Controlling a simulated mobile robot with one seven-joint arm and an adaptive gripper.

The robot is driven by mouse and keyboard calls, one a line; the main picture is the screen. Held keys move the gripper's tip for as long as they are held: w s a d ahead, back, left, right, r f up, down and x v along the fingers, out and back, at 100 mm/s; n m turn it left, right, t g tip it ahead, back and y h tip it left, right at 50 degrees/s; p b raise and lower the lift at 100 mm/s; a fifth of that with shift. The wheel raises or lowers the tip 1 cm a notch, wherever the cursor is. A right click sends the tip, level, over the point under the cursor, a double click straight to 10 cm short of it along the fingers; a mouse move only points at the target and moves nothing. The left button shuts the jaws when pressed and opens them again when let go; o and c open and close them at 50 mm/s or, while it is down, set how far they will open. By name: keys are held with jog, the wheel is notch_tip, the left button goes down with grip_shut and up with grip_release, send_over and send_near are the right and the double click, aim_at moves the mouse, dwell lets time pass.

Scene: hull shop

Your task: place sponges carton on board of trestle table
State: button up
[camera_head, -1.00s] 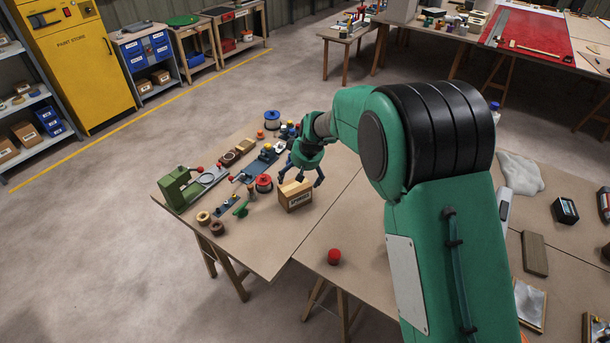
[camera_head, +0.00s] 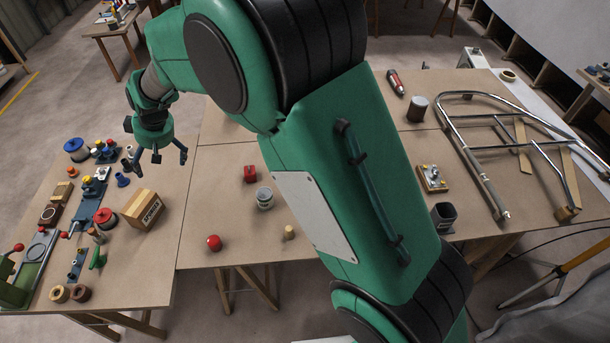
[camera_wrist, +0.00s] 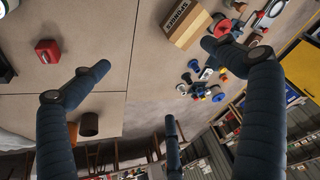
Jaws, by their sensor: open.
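The sponges carton (camera_head: 143,210), a small brown box with a dark printed label, rests on the left board of the trestle table (camera_head: 160,262), near its right side. It also shows in the wrist view at the top (camera_wrist: 188,22), label upside down. My gripper (camera_head: 165,153) is above the table, beyond the carton and apart from it. Its fingers are spread and empty.
Reels, clamps and small fittings crowd the board left of the carton, with a red reel (camera_head: 105,218) close beside it. A red ball-like item (camera_head: 214,243), a red block (camera_head: 250,174) and a tin (camera_head: 265,198) stand on the adjoining board. Bare board lies between.

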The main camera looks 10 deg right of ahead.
jog(key=s+d+r+m+t, duration=0.1)
jog(key=s+d+r+m, duration=0.15)
jog(key=d+r, duration=0.65)
jog(key=s+d+r+m+h, duration=0.1)
jog(key=s+d+r, duration=0.25)
jog(key=d, duration=0.95)
jog(key=s+d+r+m+t, duration=0.1)
jog(key=s+d+r+m, duration=0.1)
jog(key=d+r, duration=0.7)
jog(key=s+d+r+m+h, duration=0.1)
jog(key=s+d, duration=0.4)
jog(key=d, duration=0.3)
jog(key=s+d+m, duration=0.1)
jog(key=s+d, duration=0.5)
jog(key=d, duration=0.2)
jog(key=s+d+f+m+t+h, duration=0.1)
jog(key=s+d+f+m, duration=0.1)
jog(key=s+d, duration=0.9)
jog(key=s+m, duration=0.1)
jog(key=s, duration=0.3)
jog(key=shift+f+m+h, duration=0.35)
jog(key=shift+h, duration=0.05)
